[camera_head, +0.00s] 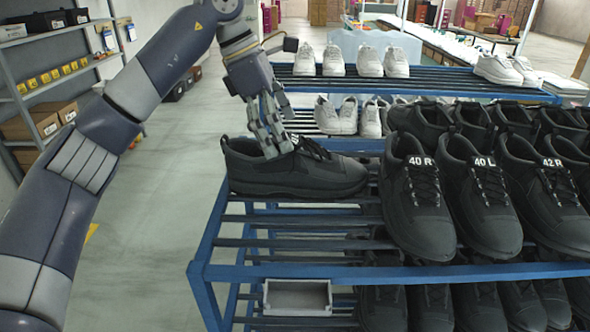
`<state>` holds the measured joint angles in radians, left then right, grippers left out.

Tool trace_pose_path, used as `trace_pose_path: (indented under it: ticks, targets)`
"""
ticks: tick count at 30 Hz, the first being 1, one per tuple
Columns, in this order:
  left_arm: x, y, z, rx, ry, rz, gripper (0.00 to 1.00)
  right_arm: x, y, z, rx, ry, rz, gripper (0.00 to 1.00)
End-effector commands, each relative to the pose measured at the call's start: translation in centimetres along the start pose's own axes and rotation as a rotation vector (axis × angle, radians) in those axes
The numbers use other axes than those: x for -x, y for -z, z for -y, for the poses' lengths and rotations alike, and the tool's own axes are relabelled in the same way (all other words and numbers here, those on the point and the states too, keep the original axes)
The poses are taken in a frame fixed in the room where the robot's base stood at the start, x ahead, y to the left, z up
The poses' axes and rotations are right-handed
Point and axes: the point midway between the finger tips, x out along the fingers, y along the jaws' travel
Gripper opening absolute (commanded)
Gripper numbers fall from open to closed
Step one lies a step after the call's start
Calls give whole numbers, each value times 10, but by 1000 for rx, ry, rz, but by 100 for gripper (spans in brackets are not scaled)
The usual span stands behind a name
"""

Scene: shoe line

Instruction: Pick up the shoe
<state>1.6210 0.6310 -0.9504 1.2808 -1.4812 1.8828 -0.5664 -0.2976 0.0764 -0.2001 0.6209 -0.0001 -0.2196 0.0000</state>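A single black shoe (315,178) stands upright, side-on, at the left end of the upper slatted level of the blue rack (208,245), toe to the right. My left gripper (278,148) comes down from above at the shoe's opening. Its fingers overlap the near side of the collar and touch it or nearly so. The view does not show whether they are closed on the shoe. The fingertips hide part of the opening. Labelled black shoes, such as the one marked 40 R (415,205), stand to the right. My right gripper is out of view.
White shoes (333,60) stand on racks behind. More black shoes (520,305) and a small grey tray (297,297) sit on the lower level. A shelf with boxes (45,85) is at left. The slats in front of the single shoe are bare.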

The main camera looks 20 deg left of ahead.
Motion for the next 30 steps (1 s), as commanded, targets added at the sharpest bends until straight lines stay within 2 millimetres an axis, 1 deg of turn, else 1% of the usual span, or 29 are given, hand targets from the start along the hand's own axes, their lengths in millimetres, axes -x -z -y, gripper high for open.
trace_pose_path:
  ticks: [1,3,6,8,12,15,17,20,25,26,27,29,30]
  targets:
    - [-5,0,0,0,1,-1,100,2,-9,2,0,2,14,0]
    - [-9,0,0,1,2,-1,100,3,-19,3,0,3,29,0]
    - [-15,0,0,1,2,-1,100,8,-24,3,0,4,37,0]
    - [-21,0,0,2,4,-3,100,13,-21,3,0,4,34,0]
    - [-40,-1,-1,1,4,-1,100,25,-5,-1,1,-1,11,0]
    - [-54,-1,-1,1,2,-1,100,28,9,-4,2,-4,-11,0]
    - [-58,0,-1,1,2,-1,100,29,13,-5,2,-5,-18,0]
    - [-62,0,-1,1,0,1,100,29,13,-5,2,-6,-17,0]
    - [-62,0,-2,1,0,1,100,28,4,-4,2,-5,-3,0]
    - [-62,0,-2,1,0,1,93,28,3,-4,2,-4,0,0]
    - [-62,0,-2,1,0,1,84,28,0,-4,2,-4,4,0]
    - [-62,0,-2,1,0,1,70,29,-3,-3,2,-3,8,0]
    - [-62,0,-2,1,0,1,61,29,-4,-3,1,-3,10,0]
